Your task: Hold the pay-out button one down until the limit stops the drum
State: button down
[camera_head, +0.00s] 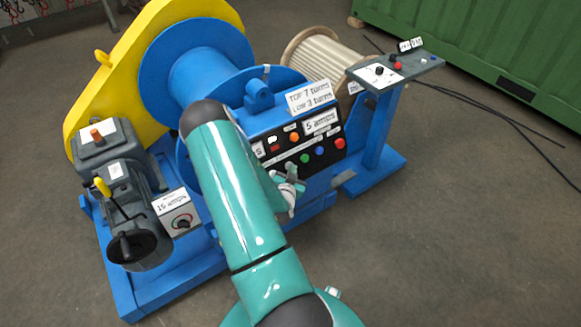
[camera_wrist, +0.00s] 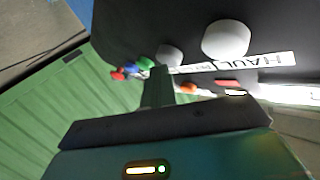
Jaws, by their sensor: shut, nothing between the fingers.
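The black control panel (camera_head: 300,150) is on the front of the blue drum machine (camera_head: 200,80). It carries green (camera_head: 305,158), blue (camera_head: 320,151) and red (camera_head: 339,143) buttons. My gripper (camera_head: 290,176) is shut and empty, close in front of the panel's lower part. In the wrist view, its narrow fingers (camera_wrist: 158,88) point at the panel near a grey round button (camera_wrist: 168,55); I cannot tell whether they touch. A larger white round button (camera_wrist: 225,40) is to the right, beside a label reading "HAUL". I cannot read which button is pay-out one. My arm hides the panel's left part.
A stand with a small console (camera_head: 395,70) is at right, before a rope-wound reel (camera_head: 325,62) and a green container (camera_head: 480,45). Floor at right is mostly clear, with black cables.

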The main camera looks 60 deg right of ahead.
jog(key=shift+s+a+r, duration=0.25)
jog(key=shift+s+r, duration=0.05)
jog(key=shift+s, duration=0.2)
jog(key=shift+s, duration=0.1)
jog(key=s, duration=0.1)
jog(key=s+a+r, duration=0.2)
jog(key=shift+s+r, duration=0.15)
jog(key=shift+s, duration=0.25)
dwell(0.5)
